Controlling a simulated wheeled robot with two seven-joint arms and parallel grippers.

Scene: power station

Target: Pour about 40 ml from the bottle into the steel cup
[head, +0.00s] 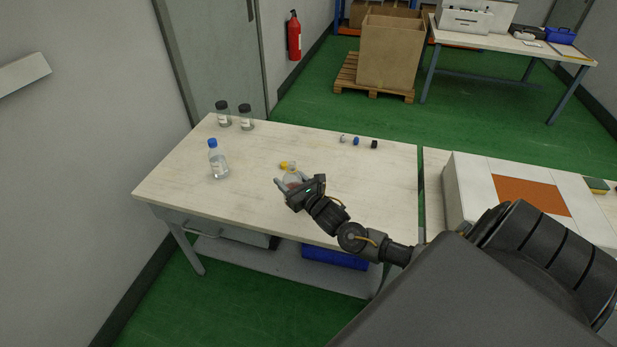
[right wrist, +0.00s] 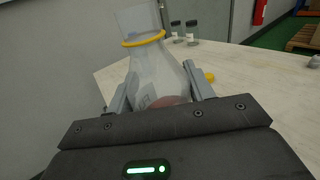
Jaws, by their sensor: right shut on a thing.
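My right gripper (head: 289,187) is shut on a clear bottle (right wrist: 150,70) with cone-shaped shoulders and a yellow ring round its neck. The bottle also shows in the head view (head: 292,171), at the middle of the pale table, partly hidden by the gripper. Something pinkish shows low in it between the fingers. Its neck is open. It looks roughly upright; I cannot tell whether its base touches the table. A small yellow cap (head: 284,165) lies on the table just behind it, and shows in the right wrist view (right wrist: 209,77). I cannot make out a steel cup. My left gripper is not in view.
On the table (head: 180,196) stand a blue-capped clear bottle (head: 218,162) to the left and two black-capped jars (head: 223,114) (head: 246,118) at the back left. Small grey (head: 342,138), blue (head: 356,141) and black (head: 374,144) pieces lie at the back right. The table's right part is clear.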

